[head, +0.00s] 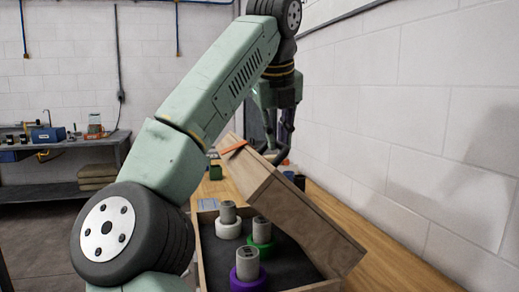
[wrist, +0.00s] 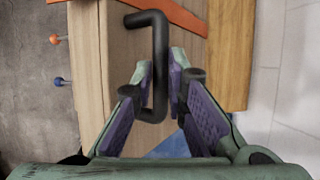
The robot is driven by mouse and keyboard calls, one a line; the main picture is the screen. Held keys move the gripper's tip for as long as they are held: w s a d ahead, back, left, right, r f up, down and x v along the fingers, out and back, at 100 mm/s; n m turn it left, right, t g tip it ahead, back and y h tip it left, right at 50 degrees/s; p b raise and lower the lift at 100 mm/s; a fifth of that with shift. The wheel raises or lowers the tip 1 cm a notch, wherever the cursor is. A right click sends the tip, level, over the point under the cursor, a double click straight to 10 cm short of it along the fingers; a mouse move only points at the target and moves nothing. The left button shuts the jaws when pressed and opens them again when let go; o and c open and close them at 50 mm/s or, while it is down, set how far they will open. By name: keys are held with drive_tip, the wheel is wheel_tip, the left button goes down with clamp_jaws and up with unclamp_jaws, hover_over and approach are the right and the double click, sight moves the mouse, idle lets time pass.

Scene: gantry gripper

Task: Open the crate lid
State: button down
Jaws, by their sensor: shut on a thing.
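The crate lid (head: 290,205) is a wooden panel, tilted up over the open crate (head: 200,262), its right end low and its left end raised. In the wrist view the lid (wrist: 120,60) fills the upper middle and carries a dark bent bar handle (wrist: 160,40). My gripper (wrist: 164,75) has its purple-padded fingers on both sides of the handle's long bar and is shut on it. In the head view my gripper (head: 279,145) is at the lid's raised side, partly hidden behind the lid and my arm.
Inside the crate stand grey cylinders with white (head: 228,229), green (head: 262,247) and purple (head: 248,280) collars. A white block wall (head: 430,130) runs close along the right. A wooden bench (head: 395,272) lies under the crate. A shelf (head: 70,145) stands far left.

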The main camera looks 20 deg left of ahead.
drive_tip(key=shift+w+d, duration=0.3)
drive_tip(key=shift+d, duration=0.25)
drive_tip(key=shift+w+d, duration=0.3)
drive_tip(key=shift+d, duration=0.25)
drive_tip(key=shift+f, duration=0.1)
drive_tip(key=c, duration=2)
unclamp_jaws()
drive_tip(key=shift+o, duration=1.2)
drive_tip(key=shift+w+d, duration=0.2)
drive_tip(key=shift+w, duration=0.1)
drive_tip(key=shift+o, duration=0.8)
drive_tip(key=shift+s+a, duration=0.1)
drive_tip(key=shift+a, duration=0.1)
